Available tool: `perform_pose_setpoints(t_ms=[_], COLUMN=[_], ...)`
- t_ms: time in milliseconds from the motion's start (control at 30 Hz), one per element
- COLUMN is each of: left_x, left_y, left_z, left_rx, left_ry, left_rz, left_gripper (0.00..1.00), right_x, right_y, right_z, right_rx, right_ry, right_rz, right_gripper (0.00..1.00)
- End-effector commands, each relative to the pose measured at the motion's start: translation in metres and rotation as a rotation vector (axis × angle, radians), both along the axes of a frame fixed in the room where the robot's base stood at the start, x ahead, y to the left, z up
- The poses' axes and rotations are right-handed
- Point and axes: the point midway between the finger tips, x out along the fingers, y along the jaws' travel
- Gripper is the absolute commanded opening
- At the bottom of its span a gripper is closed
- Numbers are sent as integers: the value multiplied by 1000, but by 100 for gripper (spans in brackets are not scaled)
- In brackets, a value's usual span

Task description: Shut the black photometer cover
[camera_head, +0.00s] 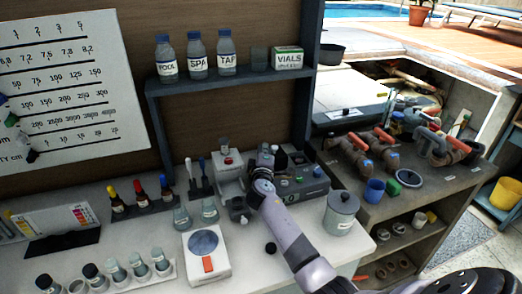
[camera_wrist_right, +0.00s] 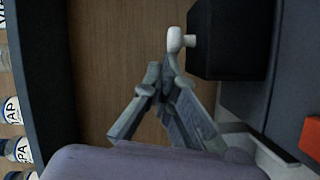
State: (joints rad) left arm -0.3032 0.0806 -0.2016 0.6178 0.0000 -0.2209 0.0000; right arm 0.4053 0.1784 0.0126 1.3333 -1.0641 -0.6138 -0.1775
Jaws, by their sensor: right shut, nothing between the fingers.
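The photometer (camera_head: 312,188) is a grey box with small coloured buttons on the white counter, below the wall shelf. A dark raised part at its back left, next to my gripper, looks like the black cover, but the arm partly hides it. In the wrist view the black cover (camera_wrist_right: 228,42) seems to be the dark block at top right, with a pale rounded knob at its left edge. My right gripper (camera_head: 265,156) is shut and empty at the photometer's left back; its fingertips (camera_wrist_right: 165,75) are just below the knob. Contact cannot be told. My left gripper is not visible.
A grey lidded jar (camera_head: 341,214) stands at right. Flasks (camera_head: 209,212), dropper bottles (camera_head: 167,192) and a white scale-like device (camera_head: 206,262) are at left. The shelf (camera_head: 235,80) overhangs behind.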

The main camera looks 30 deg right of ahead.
Motion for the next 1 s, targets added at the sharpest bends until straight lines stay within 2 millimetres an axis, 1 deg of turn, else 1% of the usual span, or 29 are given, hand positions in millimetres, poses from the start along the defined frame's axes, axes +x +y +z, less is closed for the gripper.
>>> perform_pose_setpoints(t_ms=[33,200,300,400,533,1000], left_x=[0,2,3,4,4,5], left_y=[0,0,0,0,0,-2], left_z=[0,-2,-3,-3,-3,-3], left_rx=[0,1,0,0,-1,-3], left_ry=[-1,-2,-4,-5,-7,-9], left_rz=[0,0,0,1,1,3], left_gripper=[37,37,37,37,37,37], right_x=[-4,-15,-20,-23,-24,-22], right_y=[-16,-60,-81,-93,-98,-98], right_z=[0,0,0,0,0,3], right_rx=[-3,-5,-5,-3,-1,-2], right_ry=[2,1,3,2,1,0], right_rz=[-7,-6,-6,-4,-4,-5], right_gripper=[0,0,0,0,0,0])
